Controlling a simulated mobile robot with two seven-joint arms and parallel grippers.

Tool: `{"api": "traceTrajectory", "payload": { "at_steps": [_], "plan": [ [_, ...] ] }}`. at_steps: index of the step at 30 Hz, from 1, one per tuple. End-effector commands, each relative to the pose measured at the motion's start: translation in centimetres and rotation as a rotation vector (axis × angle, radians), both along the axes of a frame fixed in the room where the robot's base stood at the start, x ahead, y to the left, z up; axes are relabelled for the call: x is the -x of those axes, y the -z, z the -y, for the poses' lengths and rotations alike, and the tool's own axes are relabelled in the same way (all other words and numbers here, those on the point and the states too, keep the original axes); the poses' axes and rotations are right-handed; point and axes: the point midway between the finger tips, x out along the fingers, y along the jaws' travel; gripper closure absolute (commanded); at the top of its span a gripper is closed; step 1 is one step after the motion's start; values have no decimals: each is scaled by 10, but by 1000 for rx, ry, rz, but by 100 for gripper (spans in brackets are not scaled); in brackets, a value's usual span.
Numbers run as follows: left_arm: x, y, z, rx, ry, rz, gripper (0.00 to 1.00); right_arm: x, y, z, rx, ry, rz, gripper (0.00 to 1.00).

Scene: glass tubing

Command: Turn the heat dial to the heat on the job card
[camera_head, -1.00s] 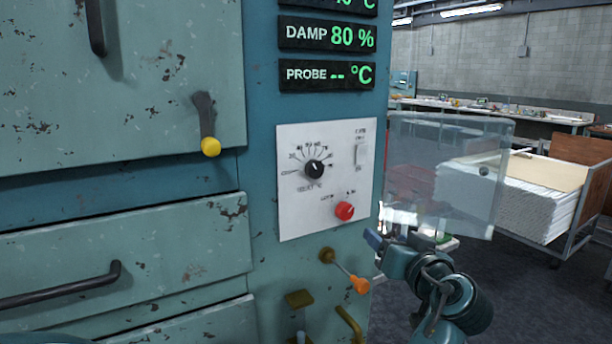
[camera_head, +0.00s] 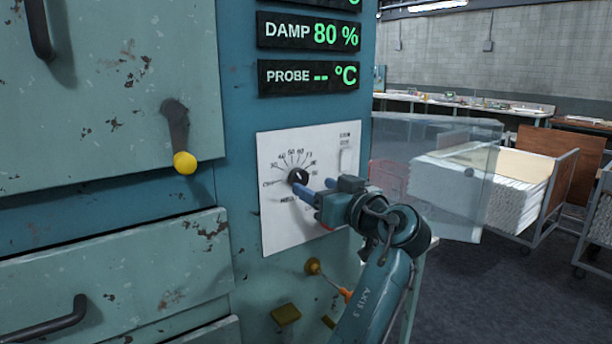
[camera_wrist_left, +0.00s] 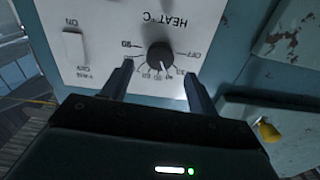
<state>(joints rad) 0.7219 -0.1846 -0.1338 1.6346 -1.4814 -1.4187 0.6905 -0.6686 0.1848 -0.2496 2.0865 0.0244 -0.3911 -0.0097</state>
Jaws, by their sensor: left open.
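The heat dial (camera_head: 298,176) is a black knob on a white control panel (camera_head: 275,225), with a printed scale from OFF around it. In the left wrist view the dial (camera_wrist_left: 160,57) appears upside down under the words HEAT °C. Its exact pointer setting is too small to read surely. My left gripper (camera_head: 313,188) is in front of the panel, close to the dial. In the left wrist view its open fingers (camera_wrist_left: 158,70) stand on either side of the dial, with gaps and no visible contact. I see no job card. My right gripper is out of view.
A clear hinged guard (camera_head: 440,175) stands out to the right of the panel. An ON switch (camera_wrist_left: 75,45) is on the same panel. Below are an orange-tipped lever (camera_head: 345,294) and a brass tab (camera_head: 286,314). A yellow-knobbed handle (camera_head: 185,162) sticks out at left. Displays read DAMP 80 % and PROBE --.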

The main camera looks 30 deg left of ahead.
Motion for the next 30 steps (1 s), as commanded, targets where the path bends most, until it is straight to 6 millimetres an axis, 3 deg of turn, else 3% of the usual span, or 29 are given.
{"api": "traceTrajectory", "payload": {
  "at_steps": [3,9,20,30],
  "plan": [
    [-8,-3,-20,-1,-2,0,41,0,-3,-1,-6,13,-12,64],
    [-16,-1,-38,-1,0,0,41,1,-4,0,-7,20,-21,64],
    [-17,0,-42,0,1,1,42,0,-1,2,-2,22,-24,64],
    [-17,0,-41,0,1,0,69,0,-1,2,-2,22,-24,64]
  ]
}}
